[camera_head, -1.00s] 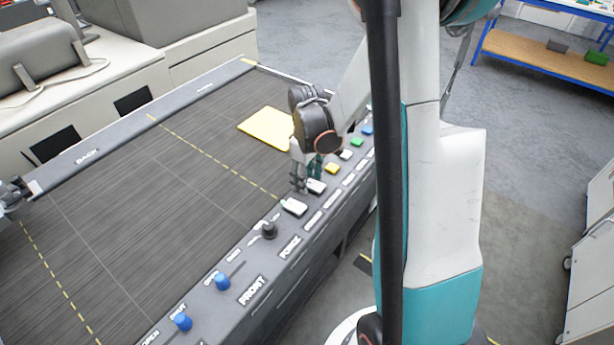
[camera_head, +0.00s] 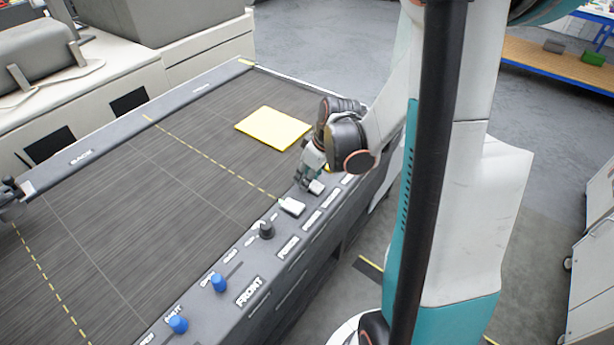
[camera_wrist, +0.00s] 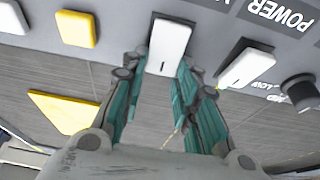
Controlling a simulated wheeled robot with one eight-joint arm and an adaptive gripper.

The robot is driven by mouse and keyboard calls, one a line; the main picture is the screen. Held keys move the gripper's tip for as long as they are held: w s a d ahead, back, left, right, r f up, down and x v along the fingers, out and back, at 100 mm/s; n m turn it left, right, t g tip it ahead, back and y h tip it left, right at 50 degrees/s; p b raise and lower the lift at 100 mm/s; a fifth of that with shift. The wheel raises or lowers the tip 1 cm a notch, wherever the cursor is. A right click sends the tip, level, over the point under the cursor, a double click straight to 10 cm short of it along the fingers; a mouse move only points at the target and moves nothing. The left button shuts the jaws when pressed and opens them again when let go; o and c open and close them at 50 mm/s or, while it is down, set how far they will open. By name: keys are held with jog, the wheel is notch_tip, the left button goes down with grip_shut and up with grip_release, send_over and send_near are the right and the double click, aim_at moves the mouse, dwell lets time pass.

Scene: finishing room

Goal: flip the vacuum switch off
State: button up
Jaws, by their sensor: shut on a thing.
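A white rocker switch (camera_wrist: 168,40) sits on the grey front rail between my fingertips in the wrist view. Its label is mostly hidden by a finger, so I cannot read it for certain. My gripper (camera_wrist: 163,62) is shut on this switch, one teal finger on each side. In the head view my gripper (camera_head: 309,177) is tilted over the rail, and the same white switch (camera_head: 316,187) shows partly beside it. A second white switch (camera_wrist: 247,68), next to the POWER label, stands to the right in the wrist view and also shows in the head view (camera_head: 291,206).
A black knob (camera_head: 266,229) and blue knobs (camera_head: 219,282) line the rail nearer the camera. A yellow switch (camera_wrist: 77,28) stands left of the held switch in the wrist view. A yellow sheet (camera_head: 273,129) lies on the dark table bed (camera_head: 180,180), which is otherwise clear.

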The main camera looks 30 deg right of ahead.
aim_at(319, 188)
jog(key=o, duration=1.1)
jog(key=shift+c, duration=0.2)
jog(key=v, duration=1.2)
jog(key=shift+w+r, duration=0.1)
